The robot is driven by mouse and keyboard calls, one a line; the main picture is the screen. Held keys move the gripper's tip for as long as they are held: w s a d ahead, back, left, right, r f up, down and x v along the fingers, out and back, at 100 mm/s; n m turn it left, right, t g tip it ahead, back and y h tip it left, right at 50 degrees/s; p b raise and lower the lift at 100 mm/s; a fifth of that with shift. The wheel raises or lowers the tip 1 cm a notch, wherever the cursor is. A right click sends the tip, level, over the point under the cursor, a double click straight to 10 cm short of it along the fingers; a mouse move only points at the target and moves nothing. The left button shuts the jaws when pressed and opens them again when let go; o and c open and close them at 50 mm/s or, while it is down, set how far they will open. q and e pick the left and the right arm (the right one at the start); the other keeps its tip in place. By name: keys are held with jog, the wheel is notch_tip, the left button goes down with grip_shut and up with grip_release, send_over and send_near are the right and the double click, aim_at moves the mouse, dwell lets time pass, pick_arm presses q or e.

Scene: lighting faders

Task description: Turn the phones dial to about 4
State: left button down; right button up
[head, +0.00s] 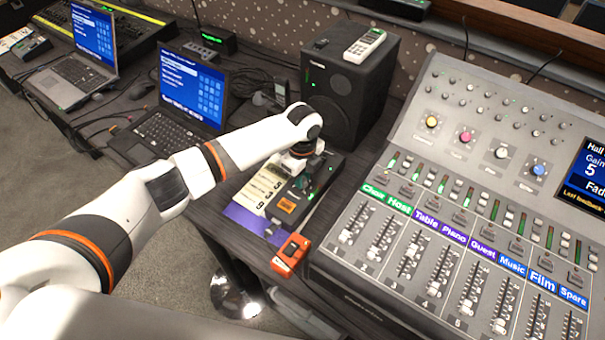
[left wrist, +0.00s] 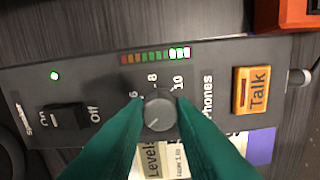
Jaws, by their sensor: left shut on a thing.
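The phones dial (left wrist: 159,112) is a round grey knob on a dark box (head: 318,196). In the left wrist view the "Phones" label is beside it, with 6, 8 and 10 readable around it. A light pointer mark on the knob seems to face the lower left; the lower numbers are hidden behind a finger. My left gripper (left wrist: 160,116) has its green fingers on both sides of the knob, shut on it. In the head view the left gripper (head: 303,182) comes down on the box and hides the dial. My right gripper is not in view.
The box has a lit orange Talk button (left wrist: 256,90), a Speaker switch (left wrist: 66,117) and a level meter (left wrist: 155,55). A printed levels card (head: 262,187) lies beside it. An orange device (head: 291,254), a mixing desk (head: 345,279), a black speaker (head: 345,95) and laptops stand around.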

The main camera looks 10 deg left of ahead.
pick_arm(q)
jog(key=shift+m, duration=1)
jog(key=c, duration=1.2)
grip_release()
jog(key=shift+r, duration=0.15)
notch_tip(320, 180, up, 12)
jog(key=b, duration=0.1)
